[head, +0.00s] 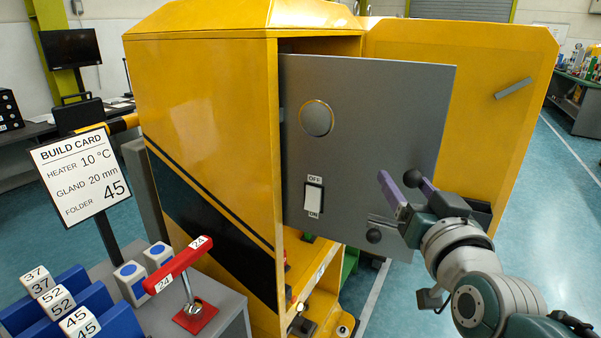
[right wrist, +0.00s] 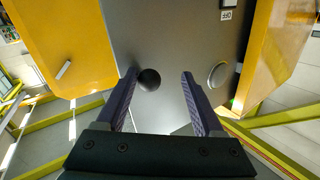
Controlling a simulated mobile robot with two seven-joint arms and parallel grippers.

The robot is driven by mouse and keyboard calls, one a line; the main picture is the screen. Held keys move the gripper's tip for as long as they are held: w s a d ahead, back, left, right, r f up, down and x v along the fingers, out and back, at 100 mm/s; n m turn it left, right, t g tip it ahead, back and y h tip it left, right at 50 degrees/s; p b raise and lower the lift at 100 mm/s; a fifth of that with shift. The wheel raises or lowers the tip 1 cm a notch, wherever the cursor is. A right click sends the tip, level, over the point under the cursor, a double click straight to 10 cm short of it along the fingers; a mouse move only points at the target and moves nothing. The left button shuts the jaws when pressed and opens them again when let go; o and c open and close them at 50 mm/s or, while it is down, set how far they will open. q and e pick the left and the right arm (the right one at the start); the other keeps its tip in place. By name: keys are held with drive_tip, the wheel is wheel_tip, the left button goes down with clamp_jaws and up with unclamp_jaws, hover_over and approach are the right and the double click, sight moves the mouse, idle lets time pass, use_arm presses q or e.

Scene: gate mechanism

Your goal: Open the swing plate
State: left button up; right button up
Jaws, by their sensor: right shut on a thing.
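The swing plate (head: 375,110) is a grey panel standing out at an angle from the yellow cabinet opening, hinge side to the left. My left gripper is not in view.
A yellow door (head: 500,75) stands open at the right, behind my right gripper. A bench at lower left holds a red lever (head: 178,265), blue racks with numbered blocks (head: 57,302) and a build card (head: 80,175). Clear floor lies at the far right.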

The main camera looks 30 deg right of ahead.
drive_tip(key=o, duration=0.3)
drive_tip(key=shift+w+a+r, duration=0.15)
drive_tip(key=shift+w+a, duration=0.1)
drive_tip(key=shift+s+d, duration=0.15)
drive_tip(key=shift+d, duration=0.05)
drive_tip(key=shift+s+a+r+p, duration=0.1)
drive_tip(key=shift+s+a+p, duration=0.05)
drive_tip(key=shift+s+p, duration=0.15)
drive_tip(key=p+v, duration=0.3)
drive_tip(key=v, duration=0.6)
drive_tip(key=shift+a, duration=0.15)
